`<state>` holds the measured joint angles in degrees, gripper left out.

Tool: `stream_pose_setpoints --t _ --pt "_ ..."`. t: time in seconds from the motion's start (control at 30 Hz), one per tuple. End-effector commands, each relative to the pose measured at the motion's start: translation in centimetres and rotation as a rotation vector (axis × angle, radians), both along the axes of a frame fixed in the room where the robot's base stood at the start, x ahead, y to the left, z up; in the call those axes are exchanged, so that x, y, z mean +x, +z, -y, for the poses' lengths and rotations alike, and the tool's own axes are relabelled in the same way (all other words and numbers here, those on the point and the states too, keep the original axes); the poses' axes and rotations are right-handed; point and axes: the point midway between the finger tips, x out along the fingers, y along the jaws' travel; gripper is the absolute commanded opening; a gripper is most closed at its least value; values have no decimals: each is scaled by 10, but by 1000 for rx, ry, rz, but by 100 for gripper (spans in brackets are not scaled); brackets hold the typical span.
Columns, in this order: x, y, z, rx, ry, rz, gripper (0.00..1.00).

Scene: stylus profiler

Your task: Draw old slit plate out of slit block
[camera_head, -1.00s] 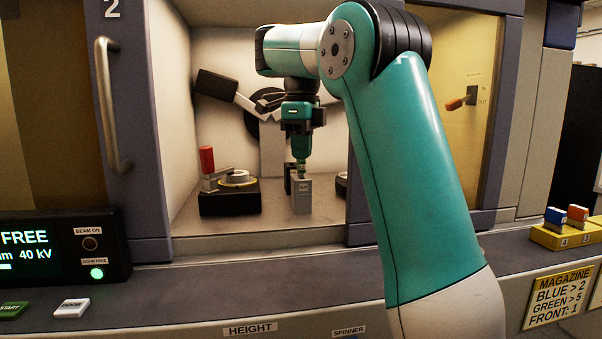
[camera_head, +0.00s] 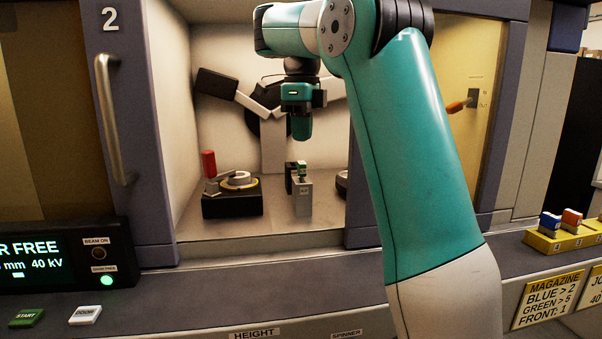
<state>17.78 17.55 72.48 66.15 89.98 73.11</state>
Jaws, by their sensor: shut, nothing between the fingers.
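The slit block (camera_head: 303,197) is a small light grey block on the floor of the open cabinet, with a dark part at its left side. The slit plate (camera_head: 301,167) shows as a small green piece standing at the block's top; its lower part is hidden in the block. My gripper (camera_head: 301,138) points down above the block, apart from the plate. It is shut and empty.
A black stage with a round disc (camera_head: 238,181) and a red-handled lever (camera_head: 208,163) stands left of the block. The cabinet's side walls and front sill (camera_head: 260,245) bound the space. A yellow magazine (camera_head: 560,241) stands at the right.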

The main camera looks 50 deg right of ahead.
Motion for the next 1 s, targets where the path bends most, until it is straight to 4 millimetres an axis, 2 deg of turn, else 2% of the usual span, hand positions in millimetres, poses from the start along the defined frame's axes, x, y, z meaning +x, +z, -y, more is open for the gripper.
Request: stream_pose_setpoints --t 0.23,0.33,0.37,0.53,0.57,0.83,1.0 --pt "0 0 0 0 0 0 2" --pt "0 0 0 0 0 0 25" --pt "0 0 0 0 0 0 27" --pt "0 0 0 0 0 0 27" --pt "0 0 0 0 0 0 23" --pt "0 0 0 0 0 0 23" --pt "0 11 0 0 0 1 23"
